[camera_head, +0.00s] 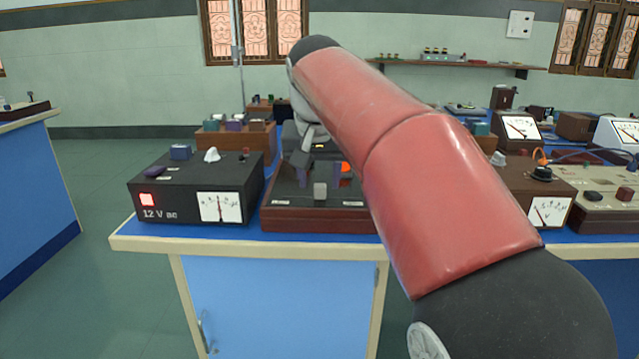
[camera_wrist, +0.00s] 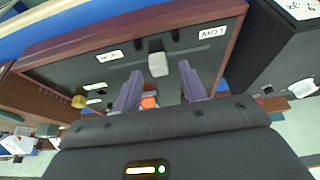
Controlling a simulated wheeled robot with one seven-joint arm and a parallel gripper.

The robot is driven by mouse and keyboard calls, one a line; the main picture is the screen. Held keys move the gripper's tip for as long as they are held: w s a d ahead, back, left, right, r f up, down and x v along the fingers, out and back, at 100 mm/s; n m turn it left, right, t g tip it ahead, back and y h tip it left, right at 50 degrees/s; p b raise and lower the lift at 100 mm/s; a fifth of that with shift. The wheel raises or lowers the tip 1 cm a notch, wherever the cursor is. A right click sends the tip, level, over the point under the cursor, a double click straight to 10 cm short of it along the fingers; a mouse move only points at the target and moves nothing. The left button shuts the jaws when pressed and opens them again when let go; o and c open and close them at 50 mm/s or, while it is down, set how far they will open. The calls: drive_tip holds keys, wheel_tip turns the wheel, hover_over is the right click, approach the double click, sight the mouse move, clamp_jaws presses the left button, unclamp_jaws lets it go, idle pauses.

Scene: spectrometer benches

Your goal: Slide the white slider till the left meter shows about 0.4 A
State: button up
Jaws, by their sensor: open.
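The white slider (camera_head: 320,190) is a small pale block on the dark-topped, wood-edged box (camera_head: 318,224) on the bench. In the wrist view the white slider (camera_wrist: 158,62) sits in front of and between my two purple fingertips, with a gap on each side. My gripper (camera_head: 322,180) is open and empty, low over that box; it fills the lower part of the wrist view (camera_wrist: 161,72). The left meter (camera_head: 219,207) is a white dial on the black 12 V box, its needle standing near mid-scale; its numbers are too small to read.
The black 12 V box (camera_head: 160,202) stands close on the left, with a lit red switch and knobs. A brown box with a meter (camera_head: 549,211) stands to the right, partly behind my red arm. Wooden boxes (camera_head: 235,140) stand behind. The bench's front edge (camera_head: 215,245) is bare.

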drive_tip(key=shift+w+f, duration=0.25)
drive_tip(key=shift+f, duration=0.35)
clamp_jaws()
drive_tip(key=shift+s+d, duration=0.1)
drive_tip(key=shift+d, duration=2.45)
drive_tip(key=shift+a, duration=0.15)
unclamp_jaws()
